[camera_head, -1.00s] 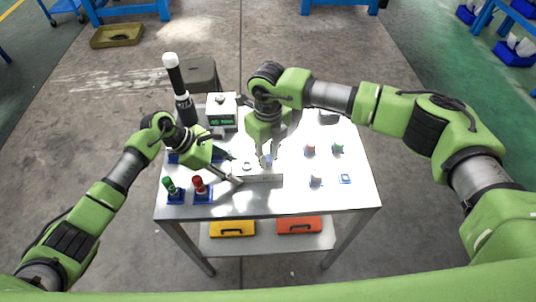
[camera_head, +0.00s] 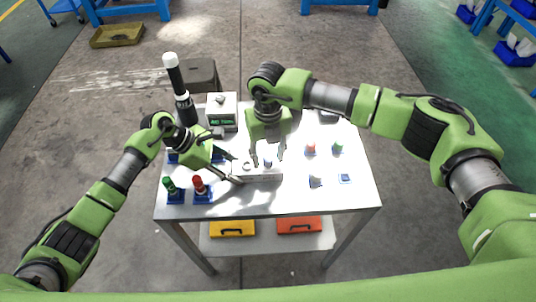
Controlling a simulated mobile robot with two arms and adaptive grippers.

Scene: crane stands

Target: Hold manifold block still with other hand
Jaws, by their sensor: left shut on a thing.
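The manifold block (camera_head: 262,176) is a pale, low block on the white tabletop near its front middle. A small ring-like opening (camera_head: 247,166) and a small bluish part (camera_head: 268,163) show on its top. My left gripper (camera_head: 236,169) reaches in from the left and is shut on the left end of the block. My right gripper (camera_head: 267,157) points down over the block. Its fingers are spread apart on either side of the bluish part. The glare on the table makes fine contact hard to see.
A green-topped piece (camera_head: 171,186) and a red-topped piece (camera_head: 199,186) stand in blue holders at the front left. Small red (camera_head: 311,148), green (camera_head: 337,147) and white (camera_head: 316,181) parts sit on the right. A box with a display (camera_head: 221,112) stands at the back.

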